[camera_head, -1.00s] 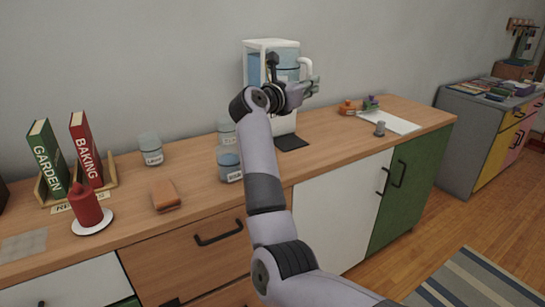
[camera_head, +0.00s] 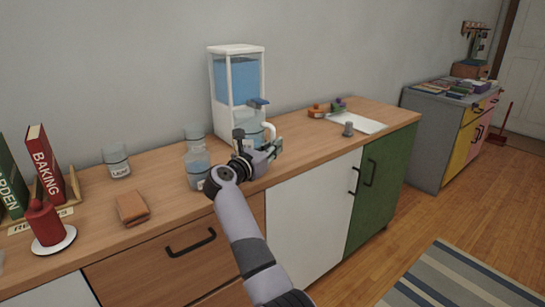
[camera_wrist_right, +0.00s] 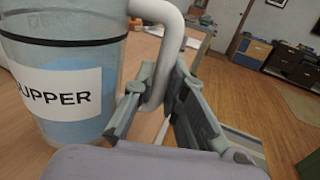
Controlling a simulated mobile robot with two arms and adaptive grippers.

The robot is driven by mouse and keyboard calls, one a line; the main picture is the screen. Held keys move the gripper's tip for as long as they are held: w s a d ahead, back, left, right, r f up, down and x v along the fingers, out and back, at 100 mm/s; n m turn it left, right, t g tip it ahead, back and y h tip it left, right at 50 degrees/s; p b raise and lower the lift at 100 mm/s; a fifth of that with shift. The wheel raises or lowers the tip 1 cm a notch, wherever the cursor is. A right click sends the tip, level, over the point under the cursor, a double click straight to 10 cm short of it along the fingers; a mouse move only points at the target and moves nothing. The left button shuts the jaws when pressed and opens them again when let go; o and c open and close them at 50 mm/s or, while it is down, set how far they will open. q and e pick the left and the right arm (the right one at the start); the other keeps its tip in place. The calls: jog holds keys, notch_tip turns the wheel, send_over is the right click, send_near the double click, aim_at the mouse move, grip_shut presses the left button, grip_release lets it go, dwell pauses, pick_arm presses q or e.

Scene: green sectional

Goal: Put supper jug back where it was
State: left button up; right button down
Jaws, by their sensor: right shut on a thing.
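The supper jug (camera_head: 250,130) is a clear jug with a white handle, in front of the water dispenser's lower part in the head view. In the right wrist view the jug (camera_wrist_right: 68,85) fills the left side, upright, its label reading SUPPER and bluish liquid inside. My right gripper (camera_head: 272,150) is at the jug's right side; in the wrist view the gripper (camera_wrist_right: 155,105) is shut on the white handle (camera_wrist_right: 160,55). My arm hides the jug's lower part in the head view, so I cannot tell whether it touches the surface below. My left gripper is out of view.
The tall white-framed dispenser (camera_head: 237,85) holds blue water. Labelled jars (camera_head: 117,162) (camera_head: 197,170) stand left of it on the wooden counter (camera_head: 165,190). Paper (camera_head: 358,122) and a small grey object (camera_head: 348,129) lie right.

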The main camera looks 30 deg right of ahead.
notch_tip(320, 180, down, 2)
jog(key=shift+f, duration=0.25)
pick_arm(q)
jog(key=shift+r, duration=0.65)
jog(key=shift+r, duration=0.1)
pick_arm(e)
jog(key=shift+f, duration=0.15)
jog(key=c, duration=2)
grip_release()
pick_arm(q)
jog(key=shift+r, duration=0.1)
pick_arm(e)
jog(key=o, duration=0.4)
jog(key=shift+c, duration=0.2)
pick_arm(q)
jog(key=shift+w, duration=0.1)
